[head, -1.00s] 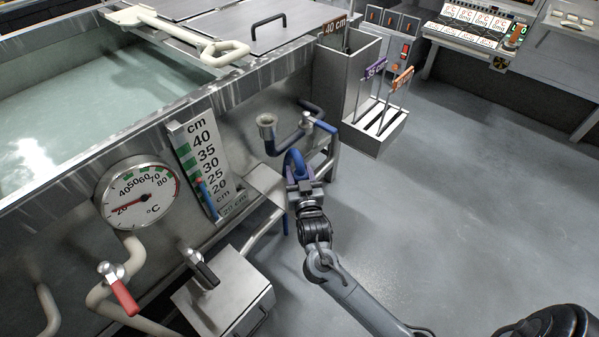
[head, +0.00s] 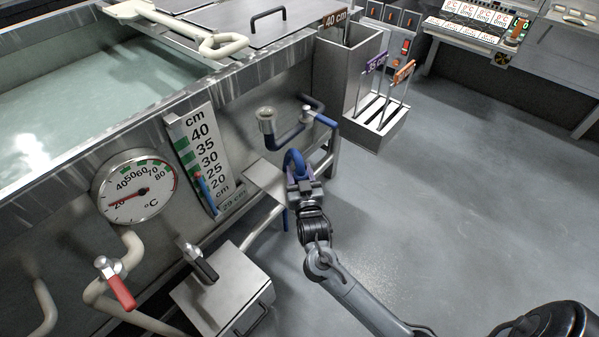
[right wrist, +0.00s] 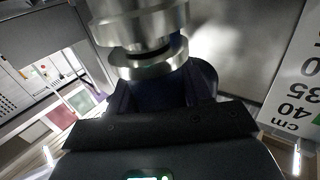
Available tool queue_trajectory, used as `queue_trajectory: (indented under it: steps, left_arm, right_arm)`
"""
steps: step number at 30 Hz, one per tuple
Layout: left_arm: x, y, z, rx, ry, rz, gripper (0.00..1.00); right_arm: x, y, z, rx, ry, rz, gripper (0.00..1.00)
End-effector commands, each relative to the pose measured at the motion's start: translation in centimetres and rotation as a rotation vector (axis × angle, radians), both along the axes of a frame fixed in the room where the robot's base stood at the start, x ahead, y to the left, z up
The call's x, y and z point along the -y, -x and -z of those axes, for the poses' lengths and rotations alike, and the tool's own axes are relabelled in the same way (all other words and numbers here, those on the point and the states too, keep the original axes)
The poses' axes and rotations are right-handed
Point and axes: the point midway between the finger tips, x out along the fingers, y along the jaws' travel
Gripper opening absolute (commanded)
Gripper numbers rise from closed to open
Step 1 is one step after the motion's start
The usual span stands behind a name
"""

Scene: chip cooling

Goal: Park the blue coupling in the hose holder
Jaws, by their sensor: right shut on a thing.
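My right gripper (head: 304,186) is in front of the tank's side wall and shut on the blue coupling. A metal cup-shaped fitting (head: 265,114) on a blue pipe stands on the tank wall, up and left of the gripper. I cannot tell for certain which part is the hose holder. My left gripper is not in view.
A metal shelf (head: 264,173) juts from the tank left of the gripper. A depth scale (head: 203,155) and temperature dial (head: 134,192) are further left. A slotted rack (head: 378,128) with tagged rods stands behind. A metal box (head: 222,290) is below left. The floor right is clear.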

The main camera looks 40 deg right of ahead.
Motion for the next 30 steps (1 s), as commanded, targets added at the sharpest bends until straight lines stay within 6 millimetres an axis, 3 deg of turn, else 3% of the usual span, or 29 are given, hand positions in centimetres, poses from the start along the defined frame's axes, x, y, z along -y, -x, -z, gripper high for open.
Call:
queue_trajectory:
  steps: [12,13,18,30]
  left_arm:
    - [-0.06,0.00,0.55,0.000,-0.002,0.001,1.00]
    - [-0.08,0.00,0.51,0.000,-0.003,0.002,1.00]
    - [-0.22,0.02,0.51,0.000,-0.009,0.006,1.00]
    - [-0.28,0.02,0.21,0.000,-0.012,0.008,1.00]
  right_arm:
    - [-0.01,0.00,0.98,0.002,0.000,0.000,0.04]
    - [0.00,-0.01,0.92,0.002,0.000,0.000,0.51]
    - [0.00,0.00,0.92,0.002,0.000,0.000,0.77]
    - [-0.26,0.44,0.95,-0.001,0.000,0.000,0.78]
